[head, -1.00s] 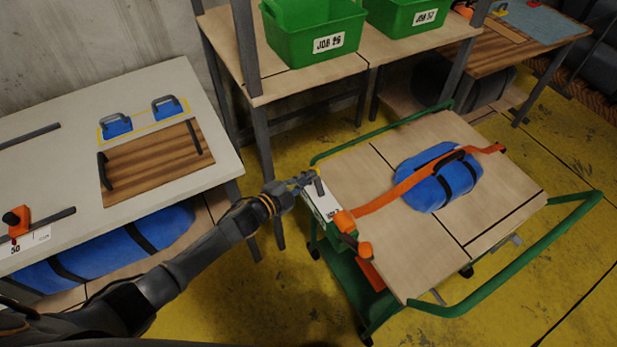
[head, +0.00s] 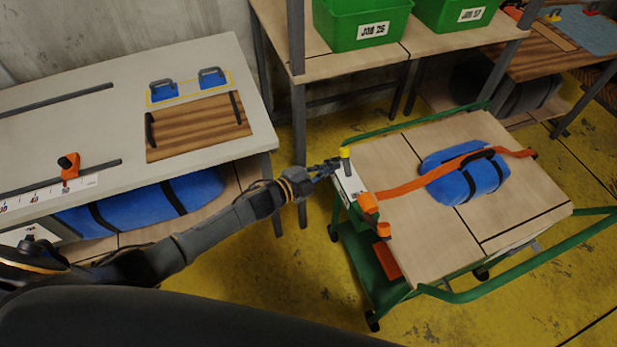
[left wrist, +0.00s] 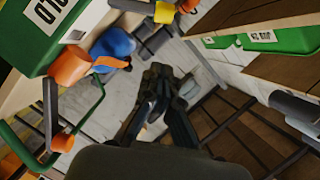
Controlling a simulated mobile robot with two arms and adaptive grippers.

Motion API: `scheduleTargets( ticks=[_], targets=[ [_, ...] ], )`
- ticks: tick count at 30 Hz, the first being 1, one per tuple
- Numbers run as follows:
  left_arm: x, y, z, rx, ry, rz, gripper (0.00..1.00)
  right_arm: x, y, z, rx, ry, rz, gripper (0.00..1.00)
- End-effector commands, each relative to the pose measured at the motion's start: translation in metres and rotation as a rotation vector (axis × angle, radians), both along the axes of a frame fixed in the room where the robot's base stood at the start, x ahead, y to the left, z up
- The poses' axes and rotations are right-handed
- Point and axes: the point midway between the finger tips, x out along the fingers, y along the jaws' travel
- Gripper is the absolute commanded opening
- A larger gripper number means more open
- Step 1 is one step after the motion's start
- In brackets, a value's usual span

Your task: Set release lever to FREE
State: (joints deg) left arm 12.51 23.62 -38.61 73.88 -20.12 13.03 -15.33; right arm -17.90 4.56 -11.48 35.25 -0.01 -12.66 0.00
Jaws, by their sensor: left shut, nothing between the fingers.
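The release lever (head: 346,161) is a grey bar with a yellow tip at the left end of the green cart. It rises from a white label plate (head: 350,187) whose lettering is too small to read in the head view. My left gripper (head: 331,168) is shut and empty, just left of the lever. The left wrist view shows the closed fingers (left wrist: 150,108) and the lever's yellow knob (left wrist: 164,12) apart from them, near the top edge. A label (left wrist: 47,12) there reads "OLD", partly cut off. I cannot tell which setting the lever is on. My right gripper is out of view.
An orange strap (head: 410,186) crosses a blue roll (head: 470,184) on the cart top. A white bench (head: 60,130) is at left, and a shelf with green bins (head: 360,24) stands behind. Yellow floor lies between bench and cart.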

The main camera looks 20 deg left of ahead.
Motion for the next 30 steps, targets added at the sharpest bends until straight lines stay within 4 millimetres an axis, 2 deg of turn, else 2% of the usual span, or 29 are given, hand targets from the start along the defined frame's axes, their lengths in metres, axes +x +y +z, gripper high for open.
scheduleTargets(
  ticks=[4, 12, 16, 22, 30],
  targets=[
    [-0.02, 0.017, 0.003, 0.003, -0.001, 0.001, 0.0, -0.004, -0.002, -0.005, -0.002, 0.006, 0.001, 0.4],
    [-0.051, 0.041, 0.01, 0.001, 0.001, 0.002, 0.0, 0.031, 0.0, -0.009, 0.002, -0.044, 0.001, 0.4],
    [-0.056, 0.045, 0.013, 0.0, -0.001, 0.003, 0.0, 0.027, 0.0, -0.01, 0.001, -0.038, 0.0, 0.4],
    [-0.057, 0.046, 0.014, 0.0, -0.001, 0.003, 0.0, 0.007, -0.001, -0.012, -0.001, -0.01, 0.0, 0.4],
    [-0.057, 0.046, 0.014, -0.001, -0.001, 0.002, 0.0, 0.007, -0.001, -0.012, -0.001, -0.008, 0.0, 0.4]
  ],
)
